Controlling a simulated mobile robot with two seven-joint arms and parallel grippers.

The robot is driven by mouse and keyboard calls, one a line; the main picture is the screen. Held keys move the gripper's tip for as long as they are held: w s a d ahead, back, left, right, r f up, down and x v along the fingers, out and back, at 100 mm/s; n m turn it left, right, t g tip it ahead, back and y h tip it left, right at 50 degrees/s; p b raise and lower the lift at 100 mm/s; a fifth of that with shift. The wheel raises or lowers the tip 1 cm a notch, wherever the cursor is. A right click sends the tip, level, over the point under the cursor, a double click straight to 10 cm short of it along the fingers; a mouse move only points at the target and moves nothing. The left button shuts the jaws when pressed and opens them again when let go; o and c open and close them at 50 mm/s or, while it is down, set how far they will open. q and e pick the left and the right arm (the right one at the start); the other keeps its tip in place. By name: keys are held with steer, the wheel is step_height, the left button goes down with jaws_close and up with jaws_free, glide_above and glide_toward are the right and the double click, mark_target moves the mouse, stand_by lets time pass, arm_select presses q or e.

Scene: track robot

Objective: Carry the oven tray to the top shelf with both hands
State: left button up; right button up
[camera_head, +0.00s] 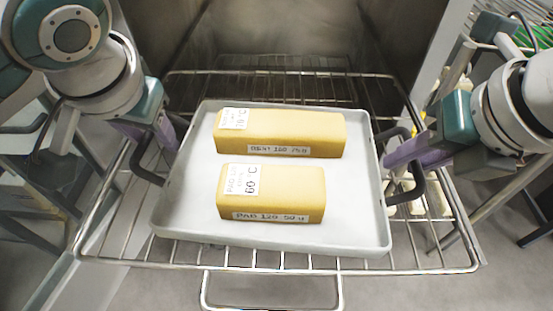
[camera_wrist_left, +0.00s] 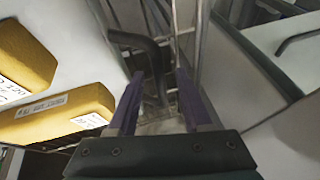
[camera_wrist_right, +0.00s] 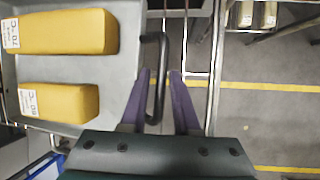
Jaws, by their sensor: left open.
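The pale grey oven tray (camera_head: 350,228) rests on a wire rack pulled out of the oven, with two yellow blocks on it. It has a dark handle on each side. My left gripper (camera_head: 168,140) is open at the left handle; in the left wrist view that handle (camera_wrist_left: 152,52) lies between and beyond its fingers (camera_wrist_left: 158,92). My right gripper (camera_head: 392,162) is at the right handle (camera_head: 418,180). In the right wrist view its fingers (camera_wrist_right: 159,85) stand apart on either side of the handle (camera_wrist_right: 163,50). The top shelf cannot be made out.
The labelled blocks, one farther back (camera_head: 290,130) and one nearer (camera_head: 285,190), lie flat on the tray. The wire rack (camera_head: 450,255) reaches out past the tray, with a wire loop (camera_head: 270,306) at its front. The steel oven cavity (camera_head: 290,35) is open behind.

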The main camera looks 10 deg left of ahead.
arm_select(q)
steer(key=shift+c, duration=0.4)
arm_select(e)
steer(key=shift+c, duration=0.4)
arm_select(q)
steer(key=c, duration=0.4)
arm_select(e)
jaws_close()
arm_select(q)
jaws_close()
steer(key=shift+r, duration=0.1)
arm_select(e)
steer(key=shift+r, duration=0.1)
